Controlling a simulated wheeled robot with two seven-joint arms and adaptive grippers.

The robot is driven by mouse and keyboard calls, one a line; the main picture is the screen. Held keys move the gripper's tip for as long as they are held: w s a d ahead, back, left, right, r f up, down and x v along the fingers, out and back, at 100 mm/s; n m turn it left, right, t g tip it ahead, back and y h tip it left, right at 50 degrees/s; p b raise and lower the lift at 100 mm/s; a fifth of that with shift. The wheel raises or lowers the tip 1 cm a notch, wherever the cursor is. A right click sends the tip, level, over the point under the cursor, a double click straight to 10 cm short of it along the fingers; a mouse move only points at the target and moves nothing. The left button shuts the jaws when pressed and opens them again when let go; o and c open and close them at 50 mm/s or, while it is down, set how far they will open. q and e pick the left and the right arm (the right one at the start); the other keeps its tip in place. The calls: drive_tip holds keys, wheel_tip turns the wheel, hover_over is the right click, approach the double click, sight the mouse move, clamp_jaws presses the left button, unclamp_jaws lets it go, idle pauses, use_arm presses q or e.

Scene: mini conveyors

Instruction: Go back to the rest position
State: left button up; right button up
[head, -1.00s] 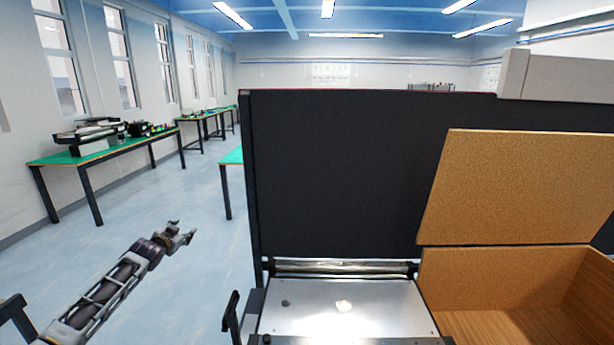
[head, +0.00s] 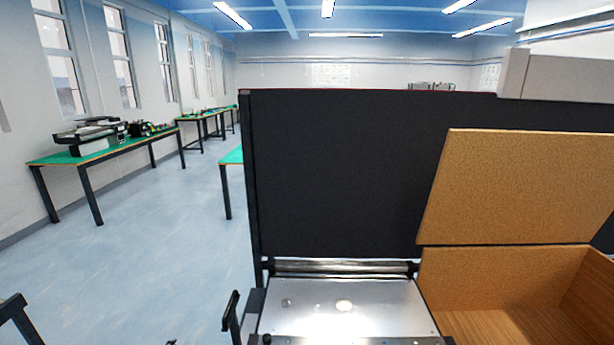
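Only a small dark tip, which looks like part of my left gripper (head: 171,342), shows at the bottom edge of the head view. The rest of it is below the picture, so its opening cannot be seen. It is over the floor side, left of the conveyor (head: 375,310) and apart from it. My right gripper is not in view.
The metal conveyor bed looks empty in front of a tall black panel (head: 340,170). An open cardboard box (head: 470,280) with a raised flap is at the right. Green-topped tables (head: 95,158) stand at the left wall. The blue floor between is clear.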

use_arm(q)
drive_tip(key=s+d+f+n+g+h, duration=0.15)
drive_tip(key=s+d+f, duration=0.35)
drive_tip(key=s+f, duration=0.7)
drive_tip(key=s+d+f+m+g+y, duration=0.1)
drive_tip(key=s+d+f+g, duration=0.3)
drive_tip(key=s+f, duration=0.8)
drive_tip(key=s+d+f+g, duration=0.1)
drive_tip(key=s+d, duration=0.3)
drive_tip(key=s, duration=0.8)
drive_tip(key=s+d+f+n+g+h, duration=0.1)
drive_tip(key=s+d+f, duration=0.1)
drive_tip(key=s, duration=0.9)
drive_tip(key=s+d+f+g+h, duration=0.1)
drive_tip(key=s+d, duration=0.4)
drive_tip(key=s, duration=0.7)
drive_tip(key=shift+s+d+f, duration=0.3)
drive_tip(key=shift+f, duration=0.45)
